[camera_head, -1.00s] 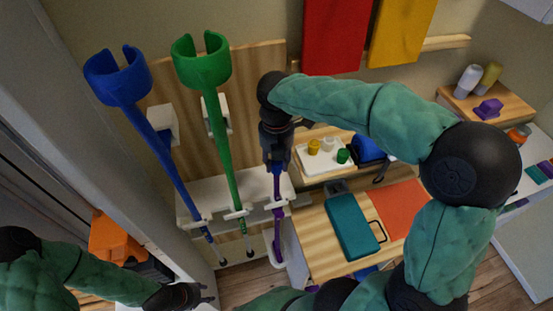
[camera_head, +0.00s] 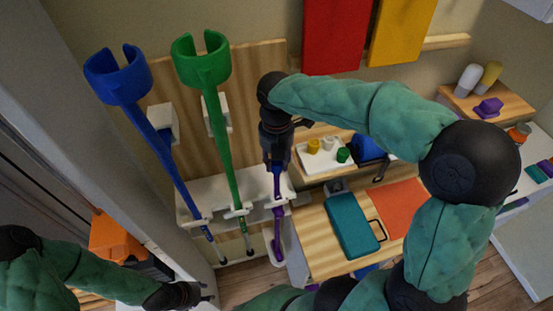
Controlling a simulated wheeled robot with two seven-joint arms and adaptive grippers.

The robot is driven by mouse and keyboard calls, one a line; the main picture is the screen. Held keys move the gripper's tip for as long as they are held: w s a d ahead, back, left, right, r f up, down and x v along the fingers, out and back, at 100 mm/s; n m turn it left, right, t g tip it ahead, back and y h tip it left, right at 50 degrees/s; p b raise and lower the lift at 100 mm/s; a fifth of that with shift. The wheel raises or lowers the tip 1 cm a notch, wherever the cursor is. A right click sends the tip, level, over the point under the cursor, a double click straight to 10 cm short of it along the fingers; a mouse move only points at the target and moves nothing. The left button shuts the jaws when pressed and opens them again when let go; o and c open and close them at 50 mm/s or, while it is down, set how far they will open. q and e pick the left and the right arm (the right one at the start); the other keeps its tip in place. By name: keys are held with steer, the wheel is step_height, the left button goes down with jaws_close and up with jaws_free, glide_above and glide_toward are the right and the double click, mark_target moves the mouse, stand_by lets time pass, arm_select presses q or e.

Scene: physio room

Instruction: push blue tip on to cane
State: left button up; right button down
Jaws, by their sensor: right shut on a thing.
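A purple cane (camera_head: 277,215) stands upright in the white rack (camera_head: 197,203), its lower end in a white holder near the floor. My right gripper (camera_head: 277,165) comes down from above and is shut on the purple cane's upper part, hiding its top. A blue cane (camera_head: 172,155) and a green cane (camera_head: 224,150) lean in the rack to the left. A white tray (camera_head: 318,165) on the bench holds small yellow, white and green tips; I cannot make out a blue tip. My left gripper (camera_head: 208,293) is low at the left, apart from the canes, its fingers too small to judge.
A teal case (camera_head: 350,225) and an orange-red mat (camera_head: 398,210) lie on the wooden bench (camera_head: 308,225). A blue box (camera_head: 369,148) stands beside the tray. An orange bin (camera_head: 112,236) is at the left behind a wall edge. Floor shows below the canes.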

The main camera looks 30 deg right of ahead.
steer(key=shift+f+b, duration=1)
steer(key=shift+f, duration=0.75)
stand_by(0.4)
steer(key=shift+c, duration=1.5)
jaws_free()
steer(key=shift+r, duration=0.2)
steer(key=shift+r+p, duration=3.35)
steer(key=shift+r, duration=0.55)
